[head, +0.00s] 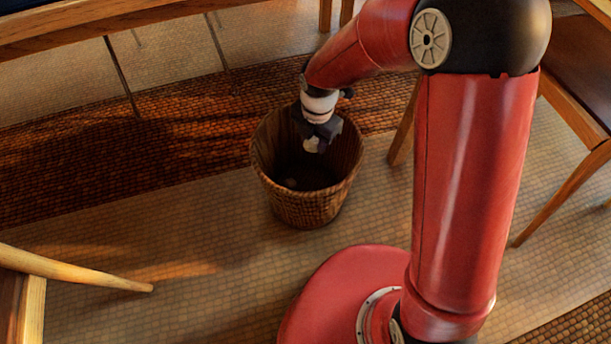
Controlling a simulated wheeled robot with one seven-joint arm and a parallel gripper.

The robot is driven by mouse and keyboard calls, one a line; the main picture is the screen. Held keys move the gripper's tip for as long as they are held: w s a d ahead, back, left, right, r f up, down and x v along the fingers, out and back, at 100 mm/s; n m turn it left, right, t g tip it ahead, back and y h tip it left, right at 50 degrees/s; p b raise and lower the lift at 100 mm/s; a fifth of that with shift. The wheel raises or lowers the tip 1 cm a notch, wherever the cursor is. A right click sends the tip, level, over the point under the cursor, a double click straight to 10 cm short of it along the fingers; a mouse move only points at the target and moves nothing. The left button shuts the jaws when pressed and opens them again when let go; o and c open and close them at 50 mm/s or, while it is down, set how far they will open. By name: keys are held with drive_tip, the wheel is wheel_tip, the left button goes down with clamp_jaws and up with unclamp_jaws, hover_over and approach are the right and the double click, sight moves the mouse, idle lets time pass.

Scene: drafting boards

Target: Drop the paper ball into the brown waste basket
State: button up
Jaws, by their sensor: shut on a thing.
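The brown waste basket (308,208) stands upright on the floor near the middle of the head view. It is woven and open at the top, with a dark inside. My gripper (313,146) points down over the basket's opening, in front of its back rim from this view. It is shut on the paper ball (311,146), a small pale lump at the fingertips. I cannot tell exactly how high the ball is relative to the rim. A small dim pale spot shows on the basket's bottom, too dark to make out.
A wooden table edge (110,22) crosses the top left. Wooden chair legs (566,195) stand at the right, and one leg (403,130) is close to the basket's right. A pale wooden leg (80,268) juts in at lower left. The floor left of the basket is clear.

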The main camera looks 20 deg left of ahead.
drive_tip(key=o, duration=1)
drive_tip(key=r+p, duration=0.1)
drive_tip(key=r, duration=0.3)
drive_tip(key=r+p, duration=0.1)
drive_tip(key=r, duration=0.2)
drive_tip(key=shift+s+d+r, duration=0.1)
drive_tip(key=shift+d+r, duration=0.1)
drive_tip(key=shift+r, duration=0.2)
